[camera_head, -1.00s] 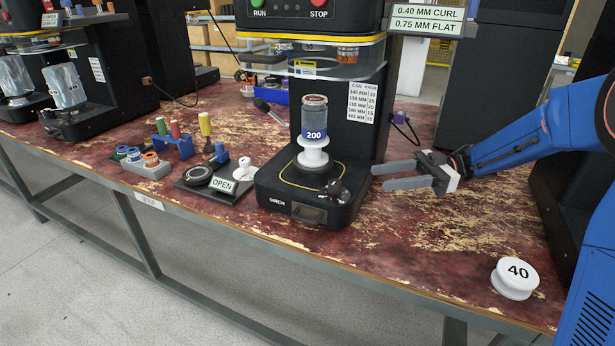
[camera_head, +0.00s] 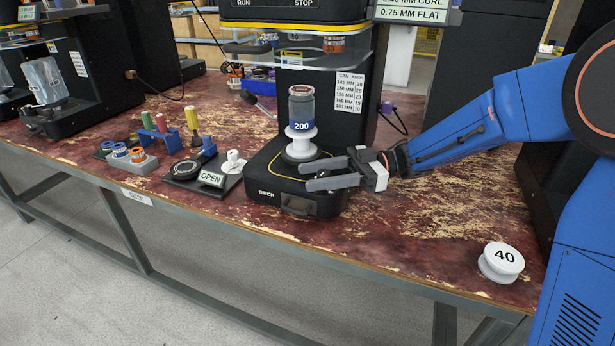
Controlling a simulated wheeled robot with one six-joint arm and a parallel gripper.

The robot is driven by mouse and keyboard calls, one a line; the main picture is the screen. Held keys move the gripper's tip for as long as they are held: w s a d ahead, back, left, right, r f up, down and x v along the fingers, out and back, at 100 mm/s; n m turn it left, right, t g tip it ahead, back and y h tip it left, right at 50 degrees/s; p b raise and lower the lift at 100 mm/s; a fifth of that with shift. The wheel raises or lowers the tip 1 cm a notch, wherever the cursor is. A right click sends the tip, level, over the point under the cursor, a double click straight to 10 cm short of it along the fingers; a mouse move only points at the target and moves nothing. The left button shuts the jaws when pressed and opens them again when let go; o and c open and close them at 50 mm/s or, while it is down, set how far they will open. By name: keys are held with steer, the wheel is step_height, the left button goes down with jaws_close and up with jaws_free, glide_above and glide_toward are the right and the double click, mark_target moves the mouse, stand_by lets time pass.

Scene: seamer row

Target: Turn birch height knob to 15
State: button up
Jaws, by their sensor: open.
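The birch machine is a black seamer marked BIRCH on the front of its base (camera_head: 266,193). A can (camera_head: 301,105) with a blue 200 band stands upright on a white spool-shaped lifter (camera_head: 300,138) on this base. My gripper (camera_head: 304,177) is open, with its two grey fingers reaching left over the base's right front part. The dark height knob sits in that area and is hidden by my fingers, so its setting cannot be read. I cannot tell whether the fingers touch it. A can and knob chart (camera_head: 348,91) is on the machine's column.
A white spool (camera_head: 502,259) marked 40 lies at the table's right front.

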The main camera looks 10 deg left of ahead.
steer(key=shift+x, duration=1.1)
steer(key=c, duration=1.1)
steer(key=shift+o, duration=0.3)
steer(key=shift+s+d+n+g+h, duration=0.2)
steer(key=shift+n+g+h, duration=0.55)
steer(key=shift+g, duration=0.25)
steer(key=o, duration=1)
steer(key=shift+o, duration=0.2)
